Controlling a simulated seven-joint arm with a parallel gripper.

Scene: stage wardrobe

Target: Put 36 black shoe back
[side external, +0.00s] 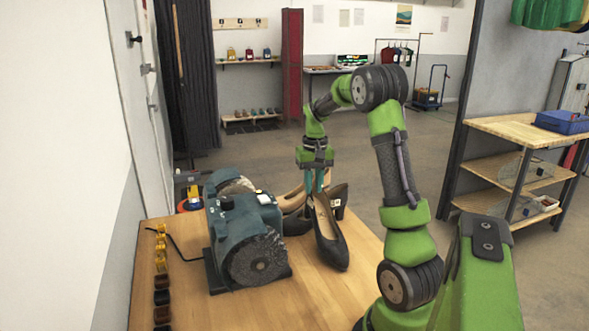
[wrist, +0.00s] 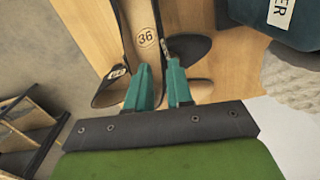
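A black high-heeled shoe (side external: 330,240) with a tan insole is at the front of a group of shoes on the wooden table, toe towards the side camera. In the wrist view a tan insole marked 36 (wrist: 146,38) runs up from between my fingertips. My gripper (side external: 314,187) points down at the heel end of this shoe; its teal fingers also show in the wrist view (wrist: 162,70). The fingers are apart, one to each side of the heel end. I cannot tell whether they touch it. The heel is partly hidden.
Another dark shoe with a white tag (side external: 336,202) and a tan shoe (side external: 292,198) stand close behind. A teal machine with a round brush (side external: 245,235) is just left of the shoes. Small jars (side external: 161,270) line the table's left edge. The table front (side external: 225,312) is clear.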

